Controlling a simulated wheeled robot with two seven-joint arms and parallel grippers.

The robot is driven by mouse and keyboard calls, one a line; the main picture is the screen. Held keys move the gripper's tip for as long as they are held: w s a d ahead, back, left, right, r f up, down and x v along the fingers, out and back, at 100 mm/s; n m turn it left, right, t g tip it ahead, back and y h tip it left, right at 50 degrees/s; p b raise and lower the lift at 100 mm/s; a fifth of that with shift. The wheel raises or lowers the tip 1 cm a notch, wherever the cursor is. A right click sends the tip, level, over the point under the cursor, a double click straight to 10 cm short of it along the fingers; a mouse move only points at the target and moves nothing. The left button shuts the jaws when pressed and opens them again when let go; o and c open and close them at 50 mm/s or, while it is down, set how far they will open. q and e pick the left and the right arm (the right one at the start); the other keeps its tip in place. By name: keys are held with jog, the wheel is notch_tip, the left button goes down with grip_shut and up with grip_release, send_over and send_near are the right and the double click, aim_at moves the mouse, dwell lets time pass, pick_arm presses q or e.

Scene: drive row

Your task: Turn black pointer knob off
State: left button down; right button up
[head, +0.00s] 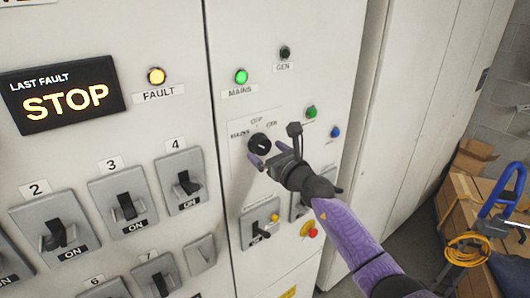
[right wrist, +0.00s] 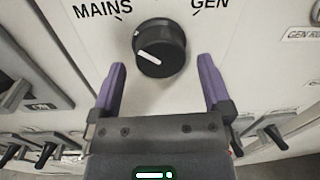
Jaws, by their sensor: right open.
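The black pointer knob (head: 259,143) sits on a white plate on the right cabinet door, with labels MAINS, OFF and GEN around it. In the right wrist view the knob (right wrist: 160,45) shows a white pointer line slanting left and slightly up, toward the MAINS side. My right gripper (head: 267,154) is open, with its purple fingers just below the knob in the head view. In the right wrist view my right gripper (right wrist: 162,65) has one finger to each side of the knob, apart from it. My left gripper is not in view.
A green MAINS lamp (head: 241,76) is lit above the knob; a dark GEN lamp (head: 285,53) is beside it. Toggle switches (head: 127,206) fill the left door. A red button (head: 308,229) is below my right arm. Boxes (head: 474,156) and a blue-handled cart (head: 503,195) stand right.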

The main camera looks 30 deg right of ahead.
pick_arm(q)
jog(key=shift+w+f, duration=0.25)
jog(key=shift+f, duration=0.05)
pick_arm(e)
jog(key=shift+w, duration=0.55)
jog(key=shift+w, duration=0.1)
jog(key=c, duration=1.2)
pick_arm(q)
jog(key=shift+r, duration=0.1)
